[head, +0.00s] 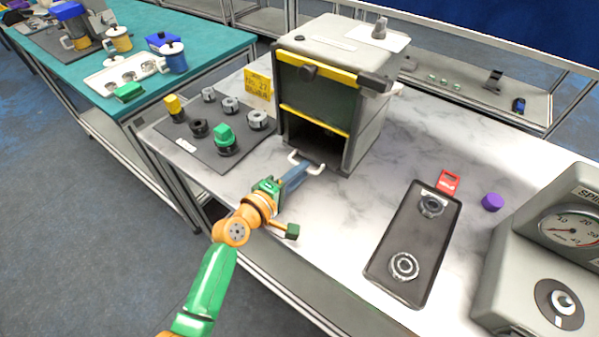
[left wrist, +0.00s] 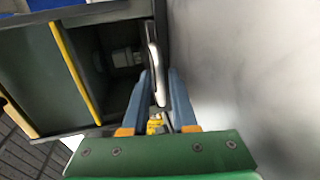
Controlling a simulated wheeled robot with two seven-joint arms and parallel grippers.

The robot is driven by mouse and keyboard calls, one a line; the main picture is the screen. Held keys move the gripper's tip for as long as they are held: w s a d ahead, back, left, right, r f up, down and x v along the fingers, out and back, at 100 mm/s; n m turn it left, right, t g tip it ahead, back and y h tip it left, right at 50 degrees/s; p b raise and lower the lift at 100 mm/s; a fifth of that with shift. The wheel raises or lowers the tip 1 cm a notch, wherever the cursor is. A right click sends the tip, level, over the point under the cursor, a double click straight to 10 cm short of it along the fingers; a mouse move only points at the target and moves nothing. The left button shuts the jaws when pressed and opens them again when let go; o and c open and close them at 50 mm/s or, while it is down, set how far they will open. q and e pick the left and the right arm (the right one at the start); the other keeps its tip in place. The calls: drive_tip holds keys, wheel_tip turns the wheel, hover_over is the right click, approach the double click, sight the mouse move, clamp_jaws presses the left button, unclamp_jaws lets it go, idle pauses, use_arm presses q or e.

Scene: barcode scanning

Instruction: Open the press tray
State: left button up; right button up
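The press (head: 345,60) is a grey box with yellow bars and an open front, standing on the marble table. Its tray, low in the opening, has a white handle (head: 320,168) sticking out at the front. My left gripper (head: 299,171) reaches this handle from the front. In the left wrist view, the blue fingers (left wrist: 161,76) stand apart with the handle (left wrist: 154,55) between their tips. A narrow gap seems to show beside the right finger, so they do not look closed on it. The tray's inside is mostly hidden in the dark press. My right gripper is out of view.
A dark mat (head: 200,148) with several knobs and rings lies left of the press. A dark tray (head: 385,262) with two metal rings lies to the right. A grey gauge machine (head: 530,270) stands at the far right. The marble between press and dark tray is clear.

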use_arm(q)
clamp_jaws()
idle(1.3)
